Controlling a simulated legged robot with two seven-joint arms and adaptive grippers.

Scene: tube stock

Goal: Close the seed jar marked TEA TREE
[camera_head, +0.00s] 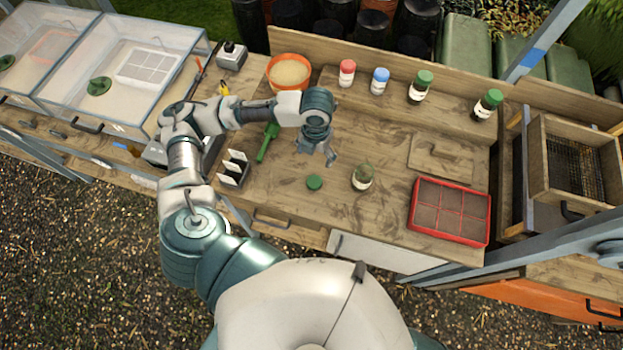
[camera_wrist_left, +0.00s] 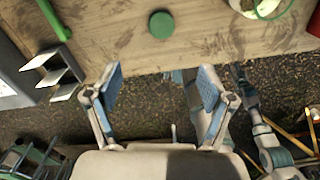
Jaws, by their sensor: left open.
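An open glass jar (camera_head: 363,178) with a white label stands upright on the bench; its lettering is too small to read. It shows partly at the top edge of the wrist view (camera_wrist_left: 250,8). A round green lid (camera_head: 315,183) lies flat on the bench to the left of the jar. It also shows in the wrist view (camera_wrist_left: 161,25), apart from my fingers. My left gripper (camera_head: 317,157) is open and empty, above the bench just behind the lid. Its two fingers show spread in the wrist view (camera_wrist_left: 160,82). My right gripper cannot be made out.
Red-, blue- and green-capped jars (camera_head: 380,81) stand on the back shelf. A red seed tray (camera_head: 450,211) lies right of the open jar. A green hand tool (camera_head: 268,141) and a packet holder (camera_head: 234,168) are at left. An orange bowl (camera_head: 289,60) stands behind my arm.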

